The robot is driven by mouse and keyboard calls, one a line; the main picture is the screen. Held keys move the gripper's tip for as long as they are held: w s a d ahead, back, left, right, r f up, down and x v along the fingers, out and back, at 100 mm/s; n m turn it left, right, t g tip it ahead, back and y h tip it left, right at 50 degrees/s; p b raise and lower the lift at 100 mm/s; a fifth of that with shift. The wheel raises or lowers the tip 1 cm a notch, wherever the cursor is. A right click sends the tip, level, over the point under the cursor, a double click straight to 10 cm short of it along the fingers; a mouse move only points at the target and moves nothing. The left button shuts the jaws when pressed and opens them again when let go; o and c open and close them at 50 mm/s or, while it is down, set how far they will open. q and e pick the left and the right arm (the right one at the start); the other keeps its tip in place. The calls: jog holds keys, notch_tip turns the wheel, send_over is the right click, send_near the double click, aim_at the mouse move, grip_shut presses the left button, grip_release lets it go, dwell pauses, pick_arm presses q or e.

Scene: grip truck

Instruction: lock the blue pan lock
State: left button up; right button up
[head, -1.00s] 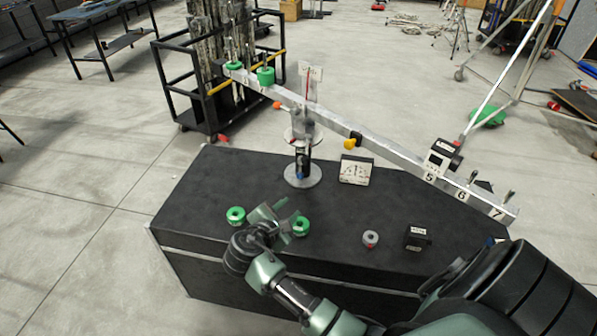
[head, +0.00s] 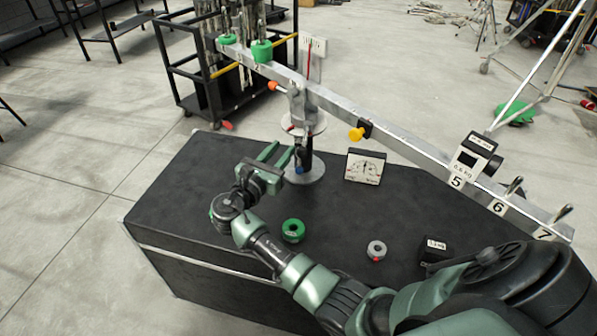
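A long metal balance beam (head: 400,142) rests tilted on a post, with its right end lower. A small blue knob (head: 299,170), which looks like the blue pan lock, is low on the dark post above the round base (head: 312,174). My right gripper (head: 276,154) is open and empty, just left of the post, its two green fingers pointing towards it. I cannot tell whether the fingers touch the post. My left gripper is not in view.
A dial gauge (head: 364,167) stands right of the post. A green weight (head: 293,230), a grey ring weight (head: 376,249) and a black block (head: 436,249) lie on the black table (head: 190,190). Green weights (head: 261,51) sit on the beam's left end. A black cart stands behind.

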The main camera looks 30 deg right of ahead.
jog(key=b, duration=1.1)
send_near(299, 162)
jog(key=shift+w+d, duration=0.1)
jog(key=shift+w, duration=0.1)
jog(key=shift+f, duration=0.1)
jog(key=shift+w+d, duration=0.1)
jog(key=shift+d, duration=0.15)
jog(key=x, duration=0.7)
jog(key=shift+w+d+b, duration=0.1)
jog(key=shift+d+b, duration=0.05)
jog(key=shift+b, duration=0.25)
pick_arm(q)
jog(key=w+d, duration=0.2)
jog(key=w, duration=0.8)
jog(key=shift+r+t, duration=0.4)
pick_arm(e)
grip_shut()
